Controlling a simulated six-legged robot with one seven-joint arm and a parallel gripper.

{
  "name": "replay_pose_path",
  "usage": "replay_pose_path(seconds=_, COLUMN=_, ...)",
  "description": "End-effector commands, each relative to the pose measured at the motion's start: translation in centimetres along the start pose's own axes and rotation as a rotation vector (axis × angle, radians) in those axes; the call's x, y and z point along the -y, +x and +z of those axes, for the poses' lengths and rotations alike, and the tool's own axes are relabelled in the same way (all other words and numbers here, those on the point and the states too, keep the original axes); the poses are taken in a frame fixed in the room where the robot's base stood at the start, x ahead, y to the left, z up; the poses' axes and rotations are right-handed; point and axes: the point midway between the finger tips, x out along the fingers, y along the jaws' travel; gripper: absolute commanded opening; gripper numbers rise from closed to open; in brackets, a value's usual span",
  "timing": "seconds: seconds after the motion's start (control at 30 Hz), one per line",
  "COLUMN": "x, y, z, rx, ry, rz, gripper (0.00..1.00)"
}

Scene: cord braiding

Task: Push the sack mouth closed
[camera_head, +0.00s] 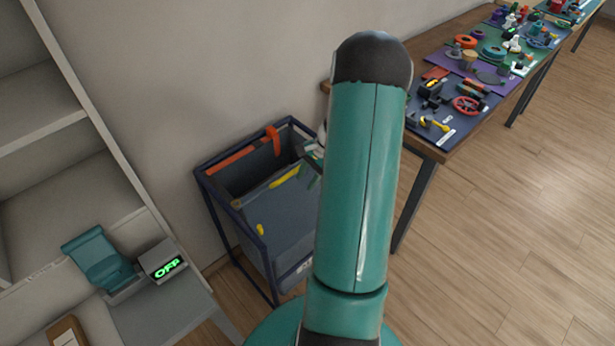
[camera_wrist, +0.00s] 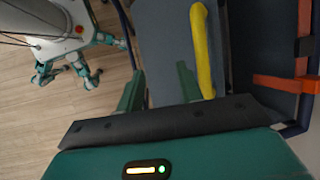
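A grey-blue sack (camera_head: 285,222) hangs in a dark blue metal frame against the wall. Its mouth (camera_head: 252,172) is open in the head view, with a dark inside showing. A yellow strip (camera_head: 284,178) runs along the near edge and an orange strip (camera_head: 231,160) along the far edge. In the wrist view the yellow strip (camera_wrist: 202,50) lies just right of my gripper (camera_wrist: 160,88), and the orange strip (camera_wrist: 285,83) is farther right. My two green fingers are apart, with the sack's grey panel showing between them. I cannot tell whether they touch it. My arm mostly hides the gripper in the head view.
A table (camera_head: 428,148) with mats, tools and coloured parts stands to the right. White shelving (camera_head: 75,140) is at the left, with a teal device and a box (camera_head: 162,262) reading OFF. Wooden floor (camera_head: 520,220) is clear at the right.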

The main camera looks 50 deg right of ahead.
Motion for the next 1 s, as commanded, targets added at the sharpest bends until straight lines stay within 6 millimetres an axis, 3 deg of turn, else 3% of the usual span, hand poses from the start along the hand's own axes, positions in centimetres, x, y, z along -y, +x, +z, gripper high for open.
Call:
replay_pose_path(seconds=0.23, x=0.05, y=0.02, z=-0.05, rx=-0.001, ry=0.000, rz=0.000, gripper=0.34)
replay_pose_path(seconds=0.4, x=0.04, y=0.01, z=-0.04, rx=0.000, ry=0.000, rz=0.000, gripper=0.01)
replay_pose_path(seconds=1.0, x=0.03, y=-0.01, z=-0.04, rx=0.000, ry=0.000, rz=0.000, gripper=0.00)
